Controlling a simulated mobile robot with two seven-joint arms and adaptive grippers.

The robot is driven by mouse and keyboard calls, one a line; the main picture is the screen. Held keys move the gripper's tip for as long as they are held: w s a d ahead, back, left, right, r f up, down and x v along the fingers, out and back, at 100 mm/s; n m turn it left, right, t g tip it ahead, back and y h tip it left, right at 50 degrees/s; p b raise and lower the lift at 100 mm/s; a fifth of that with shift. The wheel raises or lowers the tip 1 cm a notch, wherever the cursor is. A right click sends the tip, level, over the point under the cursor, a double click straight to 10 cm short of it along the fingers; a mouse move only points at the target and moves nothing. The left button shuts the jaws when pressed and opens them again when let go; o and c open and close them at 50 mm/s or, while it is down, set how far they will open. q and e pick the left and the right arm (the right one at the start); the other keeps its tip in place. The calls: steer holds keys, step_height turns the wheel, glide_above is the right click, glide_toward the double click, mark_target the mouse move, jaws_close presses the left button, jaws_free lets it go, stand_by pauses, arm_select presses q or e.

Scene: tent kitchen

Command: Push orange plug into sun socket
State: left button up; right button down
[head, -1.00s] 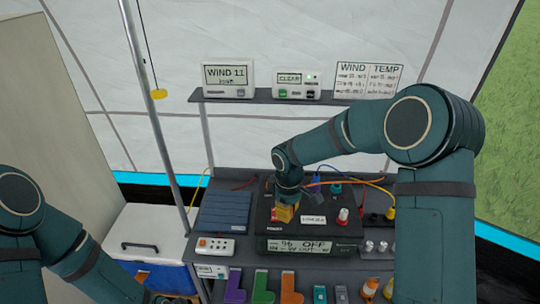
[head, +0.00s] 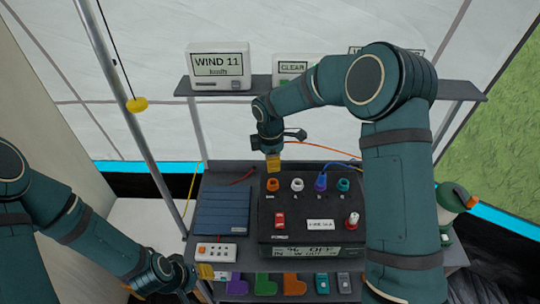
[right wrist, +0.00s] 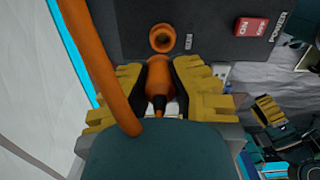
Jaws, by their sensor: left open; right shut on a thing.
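My right gripper (head: 273,163) is shut on the orange plug (right wrist: 157,82), which lies between the yellow fingers in the right wrist view, with its orange cable (right wrist: 98,70) looping on the left. The orange socket (right wrist: 162,38) is just beyond the plug, roughly in line with it, and a small gap shows between them. In the head view the orange socket (head: 272,184) is leftmost in the back row of the black power box (head: 310,215), just below my right fingertips; its label is too small to read surely. My left gripper (head: 204,271) is open at the lower left, apart from the box.
White (head: 297,184), blue (head: 321,182) and teal (head: 343,184) connectors sit right of the orange socket. A blue cable runs to the blue one. A dark blue panel (head: 221,211) and a white switch strip (head: 213,251) lie left of the box.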

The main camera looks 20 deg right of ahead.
steer(key=shift+s+f+b, duration=0.3)
steer(key=shift+f, duration=0.1)
step_height(320, 180, down, 2)
steer(key=shift+w+f+b, duration=0.1)
steer(key=shift+b, duration=0.65)
steer(key=shift+f+b, duration=0.4)
steer(key=shift+f, duration=0.1)
stand_by(0.6)
steer(key=shift+f+b, duration=0.7)
steer(key=shift+f, duration=0.85)
stand_by(0.5)
steer(key=c, duration=0.9)
jaws_free()
steer(key=shift+c, duration=0.2)
steer(key=shift+r, duration=0.1)
